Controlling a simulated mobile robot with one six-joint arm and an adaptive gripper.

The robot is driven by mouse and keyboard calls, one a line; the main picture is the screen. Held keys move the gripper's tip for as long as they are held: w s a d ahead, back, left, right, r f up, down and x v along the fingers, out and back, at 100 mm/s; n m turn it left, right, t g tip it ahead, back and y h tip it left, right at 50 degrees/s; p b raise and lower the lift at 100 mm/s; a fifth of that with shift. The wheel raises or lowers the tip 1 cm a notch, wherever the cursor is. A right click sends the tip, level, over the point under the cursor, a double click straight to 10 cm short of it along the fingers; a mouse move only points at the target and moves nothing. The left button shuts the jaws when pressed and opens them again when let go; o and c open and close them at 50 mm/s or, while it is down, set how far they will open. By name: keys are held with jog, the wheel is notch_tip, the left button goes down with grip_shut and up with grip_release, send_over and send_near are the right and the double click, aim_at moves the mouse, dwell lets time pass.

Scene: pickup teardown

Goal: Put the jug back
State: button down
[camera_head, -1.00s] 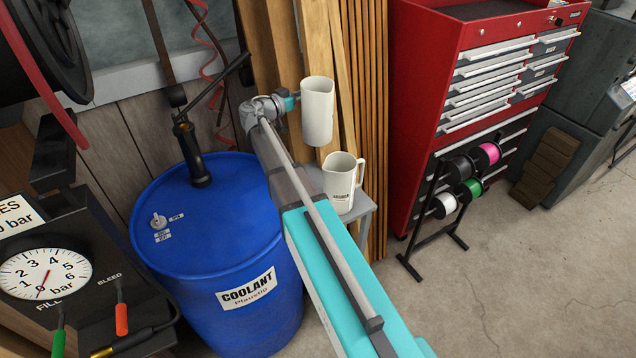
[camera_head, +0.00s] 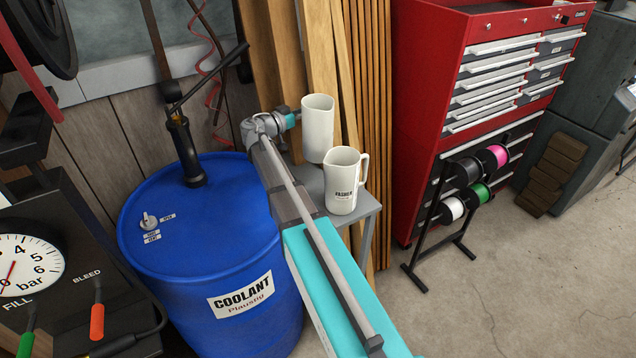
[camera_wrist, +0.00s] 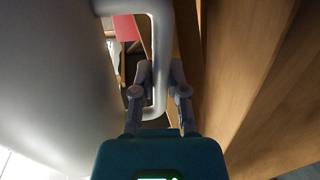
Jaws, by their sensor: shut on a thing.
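My gripper (camera_wrist: 159,76) is shut on the handle of a plain white jug (camera_wrist: 55,80), its fingers on either side of the handle in the wrist view. In the head view the held jug (camera_head: 317,130) is upright, at the far end of my arm. A second white jug (camera_head: 342,188), with dark lettering and its handle to the right, stands on a small grey table (camera_head: 361,214). The held jug is behind it and slightly left. The lettered jug hides part of its lower right side. I cannot tell whether its base touches the tabletop.
A blue coolant drum (camera_head: 205,240) with a hand pump (camera_head: 186,150) stands left of the table. Wooden boards (camera_head: 330,60) lean behind the jugs. A red tool cabinet (camera_head: 430,110) and a spool rack (camera_head: 435,225) stand right. Concrete floor (camera_head: 540,290) is clear at the lower right.

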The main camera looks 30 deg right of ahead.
dwell(0.4)
notch_tip(320, 180, down, 6)
jog(key=b, duration=0.6)
jog(key=shift+f, duration=0.2)
dwell(0.3)
jog(key=shift+f+b, duration=1.75)
jog(key=shift+b, duration=0.25)
jog(key=c, duration=0.7)
grip_release()
jog(key=shift+s+a, duration=0.1)
jog(key=shift+a, duration=0.05)
